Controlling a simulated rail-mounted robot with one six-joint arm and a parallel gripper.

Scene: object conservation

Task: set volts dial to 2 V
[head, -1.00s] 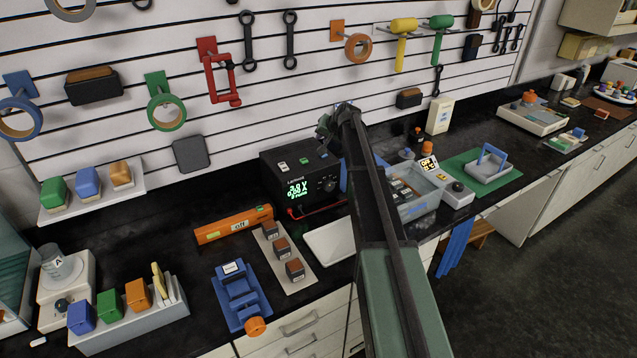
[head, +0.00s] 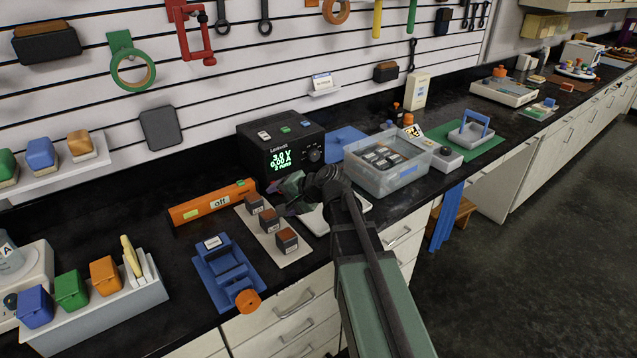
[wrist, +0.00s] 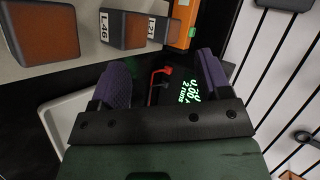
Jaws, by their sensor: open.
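The black power supply (head: 264,155) stands at the back of the bench against the slatted wall. My gripper (head: 288,190) is low in front of the supply, apart from the dial. In the wrist view my gripper (wrist: 163,76) is open and empty, its two purple-padded fingers spread. Part of the display (wrist: 191,90) shows there, sideways; the dial is not clear.
A strip with several brown blocks (head: 270,222) lies left of my gripper, and a white tray (head: 350,208) lies partly under it. An orange bar marked off (head: 212,203), a blue vise-like fixture (head: 228,272) and a clear bin (head: 388,172) stand nearby.

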